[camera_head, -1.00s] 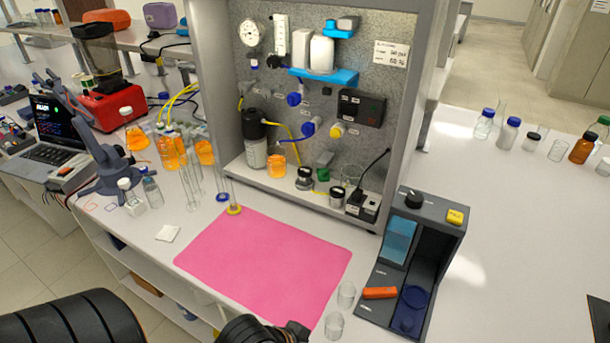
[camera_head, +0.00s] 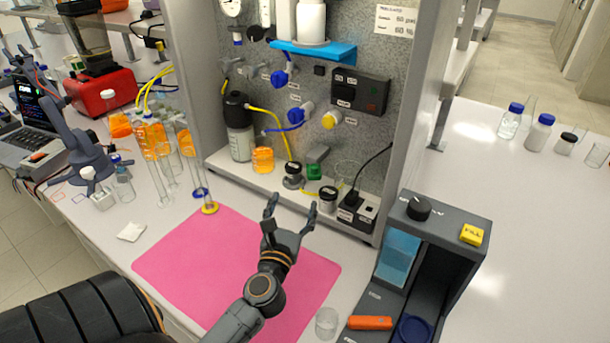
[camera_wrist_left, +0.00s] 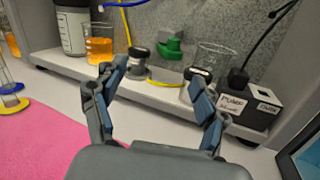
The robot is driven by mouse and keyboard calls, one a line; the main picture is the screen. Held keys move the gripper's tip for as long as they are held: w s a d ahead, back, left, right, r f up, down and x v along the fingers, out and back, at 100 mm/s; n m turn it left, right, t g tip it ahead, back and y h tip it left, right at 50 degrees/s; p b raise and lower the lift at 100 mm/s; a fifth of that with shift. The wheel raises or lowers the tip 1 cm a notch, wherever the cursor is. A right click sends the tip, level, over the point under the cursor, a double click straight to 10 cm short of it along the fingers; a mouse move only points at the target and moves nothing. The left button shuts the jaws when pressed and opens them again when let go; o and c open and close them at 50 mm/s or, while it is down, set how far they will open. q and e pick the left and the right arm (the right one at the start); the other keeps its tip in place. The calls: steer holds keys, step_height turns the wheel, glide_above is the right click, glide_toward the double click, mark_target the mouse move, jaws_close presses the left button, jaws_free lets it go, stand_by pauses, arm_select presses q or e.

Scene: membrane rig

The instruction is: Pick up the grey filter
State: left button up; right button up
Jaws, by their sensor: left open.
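A small round grey piece with a dark top (camera_head: 293,175) sits on the rig's ledge; it looks like the grey filter, but I cannot be sure. In the left wrist view it shows (camera_wrist_left: 138,66) just beyond the left fingertip. A similar black-topped piece (camera_head: 328,198) stands to its right, partly behind the right finger in the left wrist view (camera_wrist_left: 197,88). My left gripper (camera_head: 290,206) is open and empty over the pink mat's back edge, pointing at the ledge, apart from both pieces. My right gripper is not in view.
A green block (camera_head: 314,171) and a glass beaker (camera_head: 347,172) stand behind the pieces. A beaker of orange liquid (camera_head: 262,160) is left, a black pump box (camera_head: 357,213) right. The pink mat (camera_head: 190,265) is otherwise clear. A grey device (camera_head: 470,262) stands at right.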

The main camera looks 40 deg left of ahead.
mark_target(292, 174)
arm_select(q)
steer(key=a+n, duration=0.1)
steer(key=f+n+g, duration=0.1)
steer(key=a+f+g+y, duration=0.1)
steer(key=shift+w+a+f+n, duration=0.25)
steer(key=shift+a+n, duration=0.1)
steer(key=shift+n, duration=0.05)
steer(key=p+x, duration=0.1)
steer(key=x, duration=0.6)
steer(key=shift+w+a, duration=0.25)
steer(key=shift+a, duration=0.1)
steer(key=shift+w+a+r, duration=0.15)
steer(key=shift+w+a, duration=0.1)
steer(key=shift+w, duration=0.15)
steer(key=p+x, duration=0.1)
steer(key=x, duration=0.3)
steer(key=shift+w+a, duration=0.25)
steer(key=shift+s, duration=0.1)
steer(key=shift+c, duration=1)
steer(key=c, duration=1)
arm_select(e)
steer(key=shift+s+d+r, duration=0.3)
steer(key=shift+s+r, duration=0.35)
steer(key=shift+r, duration=0.1)
